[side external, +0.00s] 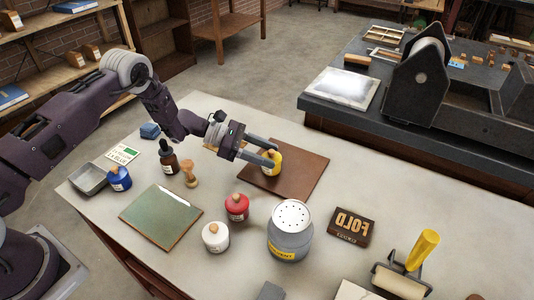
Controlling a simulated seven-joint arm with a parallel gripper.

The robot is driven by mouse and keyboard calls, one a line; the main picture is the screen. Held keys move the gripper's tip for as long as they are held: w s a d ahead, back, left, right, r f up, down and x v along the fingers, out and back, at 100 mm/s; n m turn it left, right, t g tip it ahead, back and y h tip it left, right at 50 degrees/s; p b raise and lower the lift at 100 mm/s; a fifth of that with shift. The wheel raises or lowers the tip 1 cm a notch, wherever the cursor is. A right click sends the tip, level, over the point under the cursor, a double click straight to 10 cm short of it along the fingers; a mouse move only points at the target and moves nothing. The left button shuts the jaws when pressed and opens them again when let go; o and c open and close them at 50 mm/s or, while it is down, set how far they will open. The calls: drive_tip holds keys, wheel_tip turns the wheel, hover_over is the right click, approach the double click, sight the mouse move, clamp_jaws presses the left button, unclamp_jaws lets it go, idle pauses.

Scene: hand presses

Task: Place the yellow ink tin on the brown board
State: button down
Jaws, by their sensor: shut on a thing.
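The yellow ink tin (276,164) is between the fingertips of my gripper (272,155), which is shut on it. The fingers reach in from the left and hide part of the tin. The tin looks upright. The brown board (301,176) is a flat dark-brown rectangle on the pale table. The tin shows over the left-middle part of the board. I cannot tell whether its base touches the board or is slightly above it.
Red (237,207), white (215,237) and blue (118,178) tins stand on the table (190,270). The board's right side is clear.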

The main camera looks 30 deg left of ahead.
drive_tip(key=c, duration=0.6)
unclamp_jaws()
drive_tip(key=shift+f, duration=0.1)
